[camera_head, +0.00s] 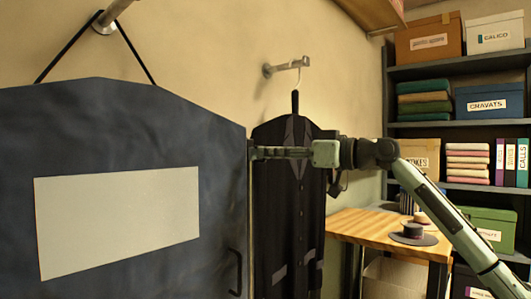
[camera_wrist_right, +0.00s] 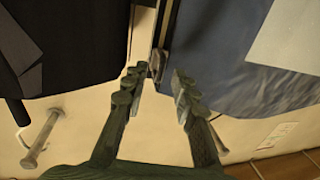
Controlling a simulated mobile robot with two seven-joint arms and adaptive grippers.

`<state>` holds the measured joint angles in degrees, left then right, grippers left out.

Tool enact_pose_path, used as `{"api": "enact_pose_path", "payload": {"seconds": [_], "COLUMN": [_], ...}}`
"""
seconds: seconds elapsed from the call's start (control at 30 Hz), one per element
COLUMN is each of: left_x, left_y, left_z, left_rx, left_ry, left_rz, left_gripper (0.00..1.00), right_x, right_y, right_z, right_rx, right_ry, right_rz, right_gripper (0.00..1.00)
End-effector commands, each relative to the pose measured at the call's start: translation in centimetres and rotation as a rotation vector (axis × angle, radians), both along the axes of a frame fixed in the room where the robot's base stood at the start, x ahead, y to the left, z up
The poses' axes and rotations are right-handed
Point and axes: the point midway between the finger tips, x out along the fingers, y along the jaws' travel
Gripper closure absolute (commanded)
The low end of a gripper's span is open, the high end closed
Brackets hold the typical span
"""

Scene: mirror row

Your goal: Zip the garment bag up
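The navy garment bag (camera_head: 110,125) hangs at the left of the head view, with a blank pale panel on its front. Its zip edge runs down its right side; in the right wrist view the zip track (camera_wrist_right: 163,25) runs between the dark coat and the blue bag (camera_wrist_right: 215,45). A small metal zip slider (camera_wrist_right: 154,68) sits on the track. My right gripper (camera_head: 253,152) is level with the upper part of the bag's right edge. In the right wrist view its fingers (camera_wrist_right: 158,82) are apart on either side of the slider, nearer on the left. My left gripper is out of view.
A dark coat (camera_head: 291,210) hangs from a wall hook (camera_head: 285,66) behind my right gripper. A wooden table (camera_head: 375,228) with hats (camera_head: 413,236) stands behind, beside shelves of boxes and folded cloth (camera_head: 424,105). A dark handle (camera_head: 237,272) is low on the bag.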

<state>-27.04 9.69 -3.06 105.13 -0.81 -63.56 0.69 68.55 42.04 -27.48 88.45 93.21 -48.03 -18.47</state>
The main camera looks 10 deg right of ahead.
Motion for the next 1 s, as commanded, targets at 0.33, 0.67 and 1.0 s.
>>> {"api": "enact_pose_path", "payload": {"seconds": [0.33,0.67,1.0], "left_x": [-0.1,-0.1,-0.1], "left_y": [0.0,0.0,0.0], "left_z": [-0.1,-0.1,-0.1], "left_rx": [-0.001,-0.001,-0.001], "left_ry": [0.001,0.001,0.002], "left_rz": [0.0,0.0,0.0], "left_gripper": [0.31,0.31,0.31], "right_x": [-4.9,-6.5,-6.5], "right_y": [-5.3,-7.0,-6.9], "right_z": [0.0,0.1,0.1], "right_rx": [-0.001,0.0,0.0], "right_ry": [-0.001,-0.003,-0.003], "right_rz": [-0.002,0.0,0.0], "right_gripper": [0.72,0.72,0.72]}}
